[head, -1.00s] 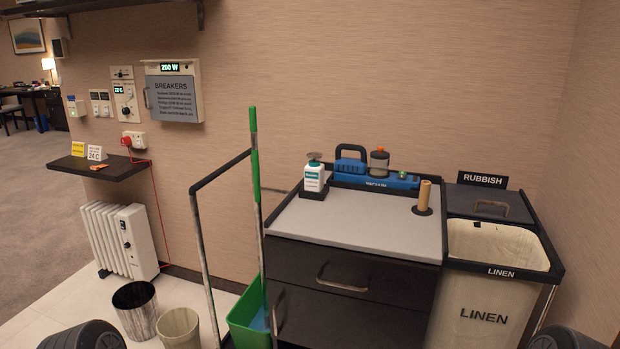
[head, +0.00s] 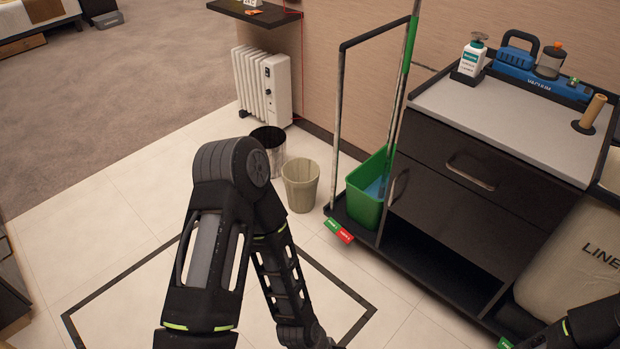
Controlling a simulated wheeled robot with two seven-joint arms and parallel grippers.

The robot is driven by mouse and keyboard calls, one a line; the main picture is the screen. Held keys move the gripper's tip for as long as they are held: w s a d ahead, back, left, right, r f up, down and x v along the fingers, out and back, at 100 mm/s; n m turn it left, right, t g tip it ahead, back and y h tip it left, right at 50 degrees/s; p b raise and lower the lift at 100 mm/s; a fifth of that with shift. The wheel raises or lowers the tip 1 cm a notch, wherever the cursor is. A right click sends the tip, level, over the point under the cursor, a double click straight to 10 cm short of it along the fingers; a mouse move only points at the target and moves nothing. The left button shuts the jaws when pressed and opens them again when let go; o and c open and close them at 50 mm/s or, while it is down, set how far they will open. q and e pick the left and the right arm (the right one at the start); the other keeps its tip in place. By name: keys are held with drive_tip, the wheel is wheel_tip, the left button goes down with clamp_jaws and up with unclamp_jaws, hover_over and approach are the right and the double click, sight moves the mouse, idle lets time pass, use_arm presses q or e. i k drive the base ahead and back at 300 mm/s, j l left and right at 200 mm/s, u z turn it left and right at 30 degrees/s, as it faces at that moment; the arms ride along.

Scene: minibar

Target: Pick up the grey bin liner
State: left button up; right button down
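No separate grey bin liner can be made out for certain. A pale grey-beige bin-shaped item (head: 301,189) stands upright on the tiled floor, open at the top; I cannot tell whether it is a liner or a bin. A dark, streaked metal-looking bin (head: 269,146) stands just behind it to the left, partly hidden by my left arm. My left arm reaches down in front of them, and its gripper is out of the picture below the bottom edge. My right arm shows at the bottom right corner, and its gripper is not visible.
A white radiator (head: 263,86) stands behind the bins. The housekeeping trolley (head: 470,190) is to their right, with a green bucket (head: 366,196) and upright poles at its near end. A cream linen bag (head: 572,262) hangs at far right. Floor left of the bins is clear.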

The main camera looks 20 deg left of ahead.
sight(300, 176)
drive_tip(key=u, duration=1.3)
drive_tip(key=i+u, duration=0.25)
drive_tip(key=i, duration=0.4)
drive_tip(key=i+l+u, duration=0.25)
drive_tip(key=i, duration=0.4)
drive_tip(key=i+j+u, duration=0.1)
drive_tip(key=i, duration=1.05)
drive_tip(key=i+j, duration=0.2)
drive_tip(key=i, duration=1)
drive_tip(key=i+l+z, duration=0.1)
drive_tip(key=i+z, duration=0.7)
drive_tip(key=i+j+z, duration=0.25)
drive_tip(key=i+z, duration=0.25)
drive_tip(key=z, duration=3.65)
